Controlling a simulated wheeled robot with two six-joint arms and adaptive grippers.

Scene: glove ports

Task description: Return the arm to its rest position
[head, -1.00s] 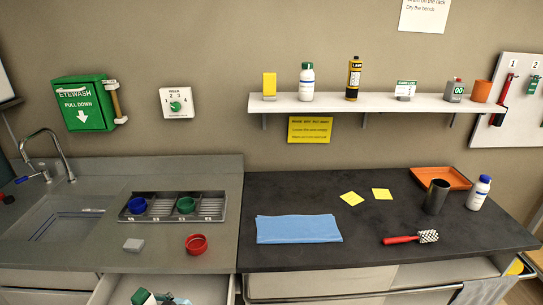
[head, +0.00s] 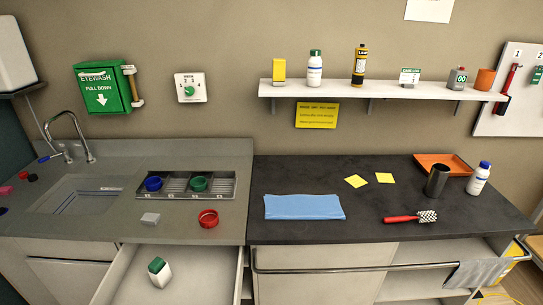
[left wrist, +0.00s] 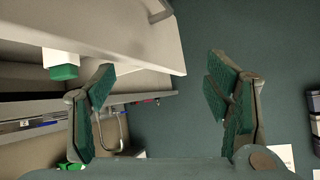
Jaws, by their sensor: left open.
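My left gripper (left wrist: 160,78) shows in the left wrist view, its two green-padded fingers spread wide with nothing between them. It is apart from the things around it. Neither gripper shows in the head view, and my right gripper is in no view. A white bottle with a green cap (head: 159,271) is inside the open drawer (head: 200,262) below the counter. The green cap (left wrist: 64,72) also shows at the upper left of the left wrist view, by a pale drawer edge.
The open drawer juts out below the grey counter (head: 120,225). A sink with a tap (head: 70,137) is at the left. A red ring (head: 208,218), a grey block (head: 150,218), a blue cloth (head: 304,207) and a brush (head: 410,217) lie on the worktops.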

